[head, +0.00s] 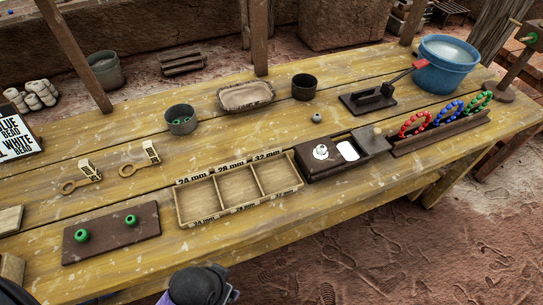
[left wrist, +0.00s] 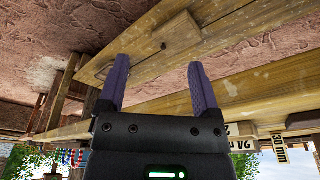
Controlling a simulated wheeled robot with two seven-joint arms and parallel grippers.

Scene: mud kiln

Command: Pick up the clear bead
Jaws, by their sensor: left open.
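No bead is plainly clear at this size. A whitish bead (head: 320,151) sits on the left part of a dark box (head: 333,166) beside a white window. A small grey bead-like piece (head: 316,117) lies on the table behind that box. I cannot tell which is the clear bead. My left gripper (left wrist: 158,62) is open, with nothing between its purple fingers in the left wrist view. It is near the table's edge, apart from both pieces. A dark and purple part of my arm shows at the bottom of the head view. My right gripper is not in view.
A three-compartment wooden tray (head: 181,221) stands at the front middle. Left of it is a brown board (head: 70,252) with two green beads. Bead strings hang on a rack (head: 440,137) at right, before a blue bucket (head: 445,75). A small pot (head: 181,127) holds green beads.

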